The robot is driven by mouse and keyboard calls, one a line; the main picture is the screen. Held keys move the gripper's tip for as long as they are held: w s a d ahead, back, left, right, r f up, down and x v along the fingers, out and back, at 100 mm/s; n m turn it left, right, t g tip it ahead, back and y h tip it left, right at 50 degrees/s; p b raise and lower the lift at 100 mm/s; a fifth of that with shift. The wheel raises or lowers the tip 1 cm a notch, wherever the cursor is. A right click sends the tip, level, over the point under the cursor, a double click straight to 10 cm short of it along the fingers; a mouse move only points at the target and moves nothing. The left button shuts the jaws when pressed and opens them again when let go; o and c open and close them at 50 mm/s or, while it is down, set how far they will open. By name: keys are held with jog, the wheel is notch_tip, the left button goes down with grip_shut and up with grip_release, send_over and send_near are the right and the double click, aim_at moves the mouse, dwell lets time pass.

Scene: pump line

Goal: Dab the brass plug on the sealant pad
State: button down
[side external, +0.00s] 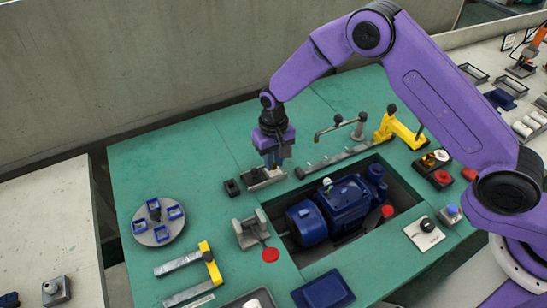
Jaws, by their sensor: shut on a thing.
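My gripper (272,160) points down over a small grey metal fixture (264,179) left of the pump pit. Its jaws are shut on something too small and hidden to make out. A small brass-coloured piece (428,161) sits in a dark holder at the right, beside a white round piece (441,156); I cannot tell if it is the brass plug. Several red round spots could be the sealant pad: one lies on the bench front (270,255), one by the dark holder (442,177), and one farther right (469,173). My gripper is apart from all of them.
A blue pump (340,203) lies in a sunken pit. Around it stand a yellow clamp (398,130), a rail with a raised handle (338,122), a grey bracket (250,229), a round carousel (158,221) and a blue tray (323,290). The green bench's left back is clear.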

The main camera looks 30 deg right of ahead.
jog(key=shift+f, duration=0.4)
dwell(1.1)
jog(key=shift+r, duration=0.1)
jog(key=shift+r, duration=3.45)
jog(key=shift+d, duration=0.1)
